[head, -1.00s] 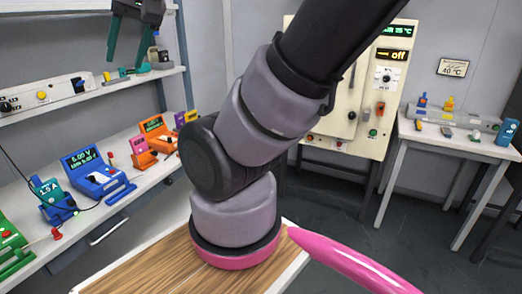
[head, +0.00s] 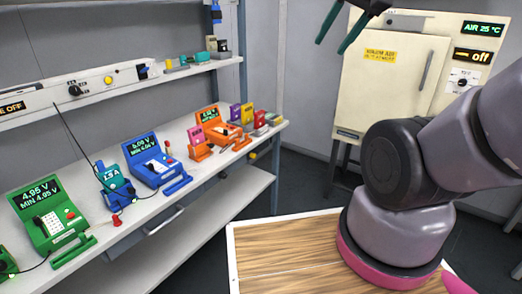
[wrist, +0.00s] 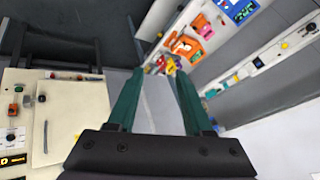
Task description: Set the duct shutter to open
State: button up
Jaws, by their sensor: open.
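I cannot pick out a part clearly marked as the duct shutter. A long white control panel (head: 95,86) on the upper shelf carries a black knob (head: 75,90), a yellow button (head: 108,80) and a small dark blue piece (head: 143,71) at its right end; their labels are too small to read. My gripper (head: 329,46) is open and empty, high in the head view in front of the cream cabinet. Its two green fingers also show in the wrist view (wrist: 155,75), apart, with nothing between them.
A cream cabinet (head: 390,80) reads "AIR 25 °C" and "off". The lower bench (head: 190,205) holds several colored meters, including a green one (head: 50,215) and a blue one (head: 150,160). The upper shelf (head: 200,68) holds small parts. Open floor lies between bench and cabinet.

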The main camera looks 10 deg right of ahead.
aim_at(252, 153)
jog(key=i+j+z, duration=0.15)
jog(key=i+j, duration=0.15)
jog(key=j, duration=0.15)
jog(key=i+j+z, duration=0.15)
jog(key=i+j, duration=0.15)
jog(key=j, duration=0.15)
